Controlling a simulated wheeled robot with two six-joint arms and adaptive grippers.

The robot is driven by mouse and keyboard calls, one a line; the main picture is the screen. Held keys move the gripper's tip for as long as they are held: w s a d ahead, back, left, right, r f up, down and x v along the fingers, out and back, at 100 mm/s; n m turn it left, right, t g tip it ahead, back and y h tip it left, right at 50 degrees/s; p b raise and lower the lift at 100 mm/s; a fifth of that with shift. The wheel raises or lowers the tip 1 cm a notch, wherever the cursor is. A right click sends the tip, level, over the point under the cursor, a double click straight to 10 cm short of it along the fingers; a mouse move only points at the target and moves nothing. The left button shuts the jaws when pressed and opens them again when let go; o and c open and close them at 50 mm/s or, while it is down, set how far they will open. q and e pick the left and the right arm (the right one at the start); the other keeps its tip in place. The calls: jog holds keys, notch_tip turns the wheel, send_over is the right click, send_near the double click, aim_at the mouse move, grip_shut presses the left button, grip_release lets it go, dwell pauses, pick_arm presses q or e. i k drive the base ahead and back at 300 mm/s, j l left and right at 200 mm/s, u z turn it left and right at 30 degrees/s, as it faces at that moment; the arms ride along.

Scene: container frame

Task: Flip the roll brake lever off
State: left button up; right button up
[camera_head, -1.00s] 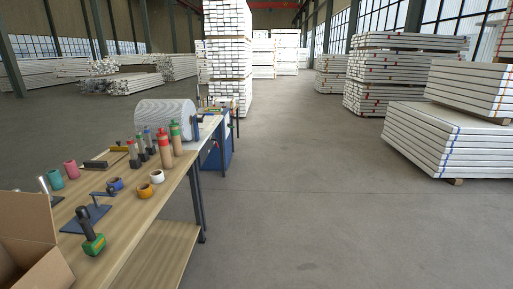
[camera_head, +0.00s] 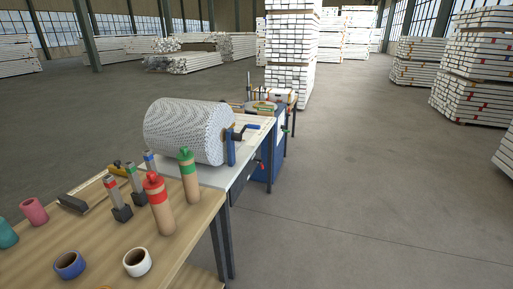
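A large grey-white patterned roll (camera_head: 188,131) lies on its side on a white-topped bench beyond the wooden table. At its right end stands a blue bracket (camera_head: 231,148) with a dark blue crank-like lever (camera_head: 250,127) reaching to the right. Whether this lever is the brake, and how it is set, is too small to tell. A small red part (camera_head: 262,167) shows below the white top. Neither of my grippers is in view.
A blue cabinet (camera_head: 270,150) stands past the bench. The floor to the right (camera_head: 390,200) is open. Stacked white beams stand farther back.

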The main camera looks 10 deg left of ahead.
aim_at(261, 159)
jog(key=i+j+u, duration=0.1)
jog(key=i+l, duration=0.45)
jog(key=i+l+u, duration=0.1)
jog(key=i+l, duration=0.85)
jog(key=l, duration=0.2)
jog(key=i+l+u, duration=0.1)
jog(key=i+l, duration=0.75)
jog(key=l, duration=0.3)
